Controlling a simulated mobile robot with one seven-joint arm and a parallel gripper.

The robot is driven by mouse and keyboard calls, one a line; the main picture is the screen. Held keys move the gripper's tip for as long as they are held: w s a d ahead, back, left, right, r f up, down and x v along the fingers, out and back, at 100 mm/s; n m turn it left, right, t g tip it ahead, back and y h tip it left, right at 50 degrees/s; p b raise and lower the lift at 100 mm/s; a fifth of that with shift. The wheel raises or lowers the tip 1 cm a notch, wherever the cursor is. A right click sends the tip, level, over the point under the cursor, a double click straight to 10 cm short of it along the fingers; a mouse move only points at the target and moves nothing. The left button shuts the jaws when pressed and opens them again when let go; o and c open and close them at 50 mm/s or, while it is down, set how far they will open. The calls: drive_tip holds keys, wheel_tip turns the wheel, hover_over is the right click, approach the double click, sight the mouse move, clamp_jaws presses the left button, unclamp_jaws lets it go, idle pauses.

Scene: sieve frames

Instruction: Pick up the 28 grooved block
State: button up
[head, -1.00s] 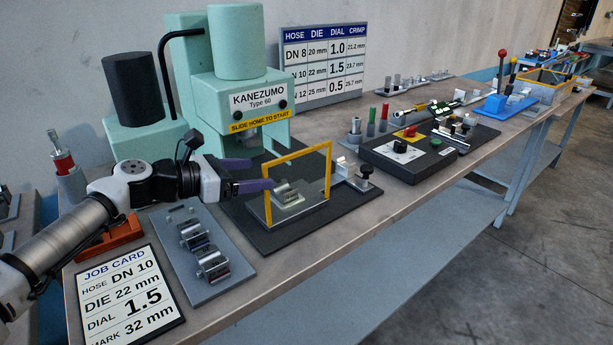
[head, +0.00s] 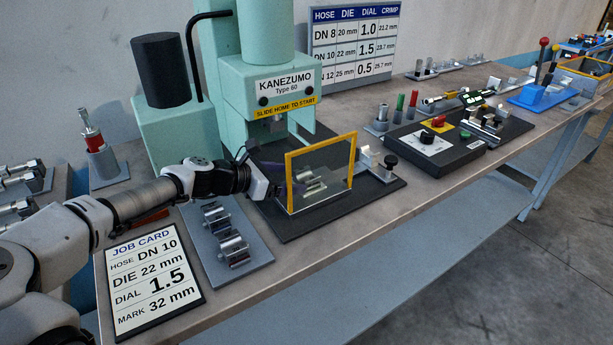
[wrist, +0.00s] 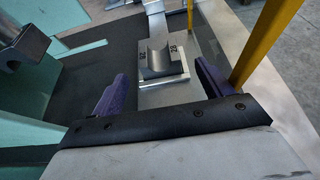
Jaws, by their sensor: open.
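The grooved block (wrist: 162,62) marked 28 is a grey metal piece with a rounded groove. It sits on a light metal plate (wrist: 165,95) just ahead of my gripper in the wrist view. In the head view the block (head: 312,186) shows through the clear panel of the yellow-framed guard (head: 320,172). My gripper (wrist: 160,88) is open, with its purple fingers on either side of the plate, short of the block. In the head view the gripper (head: 284,190) reaches in behind the guard and is partly hidden by it.
The green press (head: 270,90) stands behind the guard. Yellow guard posts (wrist: 265,40) rise close to the right finger. A grey tray (head: 246,252) with two grooved blocks and a job card (head: 151,278) lie in front. A control box (head: 434,146) stands to the right.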

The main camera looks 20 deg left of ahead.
drive_tip(key=p+x, duration=0.1)
drive_tip(key=x, duration=0.2)
drive_tip(key=shift+w+d, duration=0.2)
drive_tip(key=shift+w, duration=0.1)
drive_tip(key=c, duration=1.4)
